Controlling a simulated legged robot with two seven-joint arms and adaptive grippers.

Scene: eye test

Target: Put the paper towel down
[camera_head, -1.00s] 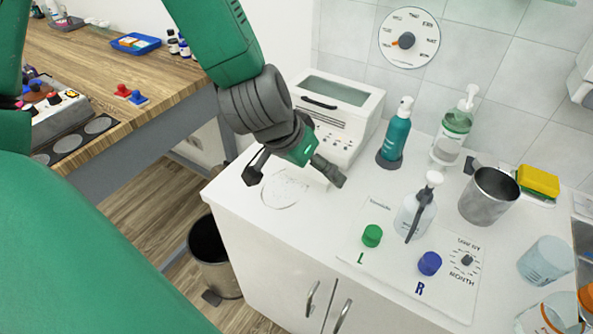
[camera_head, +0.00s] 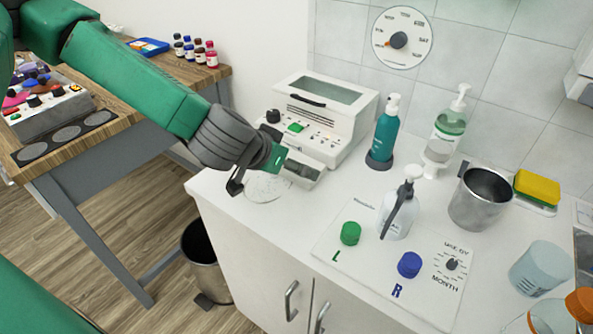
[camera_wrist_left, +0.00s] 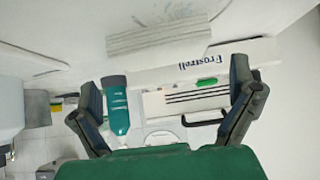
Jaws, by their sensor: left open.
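A thin, pale, roundish sheet (camera_head: 268,187) with faint marks lies flat on the white counter, near its left edge in the head view. It may be the paper towel, but I cannot tell for sure. My left gripper (camera_head: 275,183) is at this sheet, in front of the white machine. Its dark fingers are spread and partly cover the sheet. In the left wrist view my left gripper (camera_wrist_left: 165,85) has its two fingers wide apart, with nothing held between them. My right gripper is not in view.
The white machine (camera_head: 330,105) stands close behind my left gripper. To the right are a teal bottle (camera_head: 385,137), a pump bottle (camera_head: 397,212), green (camera_head: 350,233) and blue (camera_head: 409,264) caps and a metal cup (camera_head: 478,200). A bin (camera_head: 205,262) stands below, left.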

